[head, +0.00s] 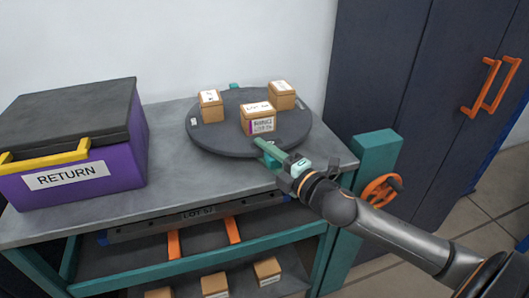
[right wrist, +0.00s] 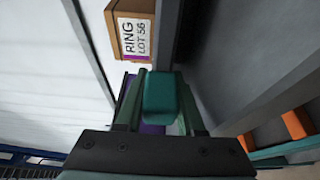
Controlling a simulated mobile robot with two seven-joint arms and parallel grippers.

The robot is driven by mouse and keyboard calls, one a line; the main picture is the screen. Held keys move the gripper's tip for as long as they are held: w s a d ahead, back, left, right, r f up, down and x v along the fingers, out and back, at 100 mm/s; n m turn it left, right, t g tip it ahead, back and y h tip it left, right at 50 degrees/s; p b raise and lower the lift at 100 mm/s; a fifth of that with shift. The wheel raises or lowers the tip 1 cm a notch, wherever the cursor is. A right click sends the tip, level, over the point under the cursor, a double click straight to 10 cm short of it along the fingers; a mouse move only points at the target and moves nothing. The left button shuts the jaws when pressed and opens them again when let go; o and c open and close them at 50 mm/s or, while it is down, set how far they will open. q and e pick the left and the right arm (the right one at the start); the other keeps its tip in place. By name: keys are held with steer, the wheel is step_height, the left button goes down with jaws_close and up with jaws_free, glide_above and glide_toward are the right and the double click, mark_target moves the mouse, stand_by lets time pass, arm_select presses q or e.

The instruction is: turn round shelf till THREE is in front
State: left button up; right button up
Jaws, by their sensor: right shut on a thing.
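The round shelf (head: 215,141) is a dark grey disc on the grey bench top. It carries three small cardboard boxes. The front box (head: 258,119) has a label that reads RING LOT 56 in the right wrist view (right wrist: 131,38). The other boxes stand at the back left (head: 210,106) and back right (head: 282,95). A small white tag (head: 193,121) is on the disc's left, too small to read; I cannot make out THREE. My right gripper (head: 270,154) is at the disc's front edge, shut on a teal handle (right wrist: 160,97). My left gripper is not in view.
A purple RETURN bin (head: 112,183) with a dark lid and yellow handle stands on the bench at left. A teal post (head: 375,155) with an orange wheel (head: 381,190) is right of the bench. Dark cabinets (head: 415,90) stand behind. Bench top between bin and disc is clear.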

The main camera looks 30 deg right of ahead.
jaws_close()
stand_by(0.8)
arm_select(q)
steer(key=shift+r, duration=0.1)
arm_select(e)
steer(key=shift+a, duration=0.1)
